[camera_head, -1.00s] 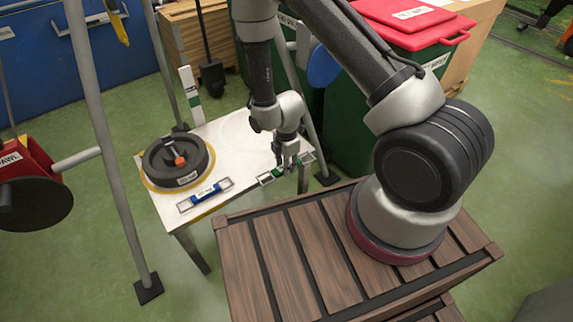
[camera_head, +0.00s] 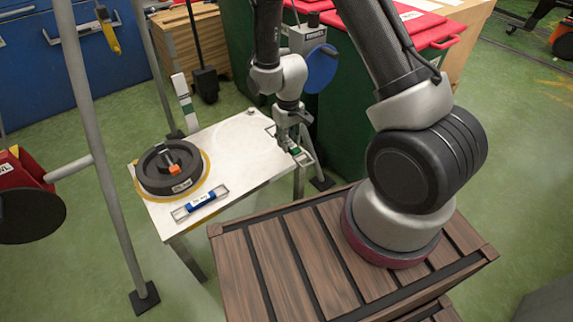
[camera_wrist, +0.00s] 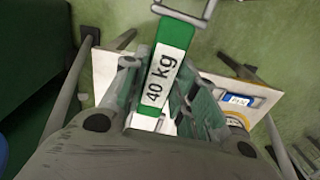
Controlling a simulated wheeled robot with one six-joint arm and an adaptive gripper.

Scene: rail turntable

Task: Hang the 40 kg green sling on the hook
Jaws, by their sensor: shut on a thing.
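The green sling (camera_wrist: 166,75) has a white "40 kg" label and metal end frames. My gripper (camera_wrist: 160,98) is shut on it in the wrist view, and the sling runs lengthwise between the fingers. In the head view my gripper (camera_head: 288,124) holds the small-looking sling (camera_head: 296,152) at the right end of the white table, partly hidden by the fingers. A black round weight (camera_head: 170,181) with an orange piece (camera_head: 174,169) on top sits at the table's left end.
A blue sling (camera_head: 200,203) lies at the front of the white table (camera_head: 228,150); it also shows in the wrist view (camera_wrist: 238,100). Grey frame legs (camera_head: 92,150) stand at the left. A green bin (camera_head: 345,125) with a red lid is behind my arm.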

